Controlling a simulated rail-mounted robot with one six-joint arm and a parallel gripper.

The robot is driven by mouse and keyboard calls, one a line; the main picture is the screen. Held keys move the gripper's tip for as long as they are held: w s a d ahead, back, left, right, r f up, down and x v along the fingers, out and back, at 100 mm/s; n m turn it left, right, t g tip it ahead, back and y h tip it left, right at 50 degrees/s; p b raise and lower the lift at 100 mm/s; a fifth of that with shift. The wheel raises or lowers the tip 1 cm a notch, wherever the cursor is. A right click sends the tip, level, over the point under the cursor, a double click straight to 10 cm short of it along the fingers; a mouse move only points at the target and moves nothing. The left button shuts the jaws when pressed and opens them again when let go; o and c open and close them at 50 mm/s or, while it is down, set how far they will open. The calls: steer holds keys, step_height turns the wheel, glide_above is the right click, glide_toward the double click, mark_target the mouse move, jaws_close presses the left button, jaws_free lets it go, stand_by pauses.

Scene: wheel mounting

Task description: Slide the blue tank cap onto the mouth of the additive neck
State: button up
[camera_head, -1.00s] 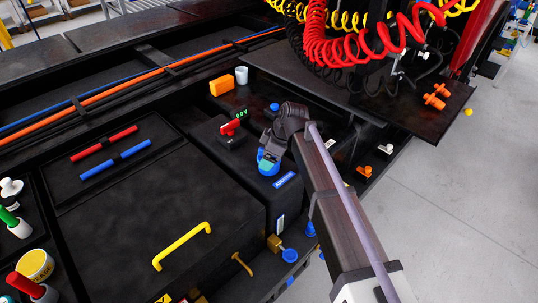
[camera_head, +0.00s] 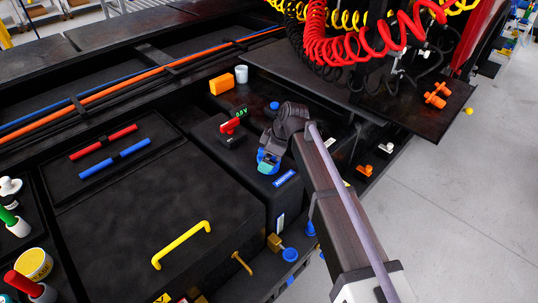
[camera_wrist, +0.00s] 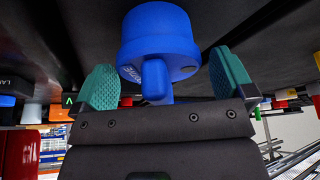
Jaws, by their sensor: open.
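The blue tank cap (camera_wrist: 158,42) fills the top middle of the wrist view, with a rounded tab pointing towards my gripper. My gripper (camera_wrist: 160,72) is open, with one green ridged fingertip on each side of the cap and a visible gap on both sides.
A small blue cap (camera_head: 274,106), a white cup (camera_head: 241,75) and an orange block (camera_head: 221,85) stand behind my gripper. A red-handled switch (camera_head: 230,126) is close on the left. Coiled red hoses (camera_head: 350,50) hang at the upper right.

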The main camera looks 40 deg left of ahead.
steer(key=p+v, duration=1)
steer(key=v, duration=0.1)
steer(key=shift+f, duration=0.1)
steer(key=s+d+f+m+h+b, duration=0.1)
steer(key=d+m, duration=0.6)
steer(key=d, duration=1)
steer(key=s+d+f+m+t+h+b, duration=0.1)
steer(key=d+m, duration=0.7)
steer(key=d, duration=1)
steer(key=s+d+f+m+h+b, duration=0.2)
steer(key=d+m, duration=0.5)
steer(key=d, duration=1)
step_height(320, 180, down, 3)
steer(key=shift+s+d+r+m+t+b, duration=0.3)
steer(key=shift+s+t+b, duration=0.1)
steer(key=shift+s+b, duration=0.25)
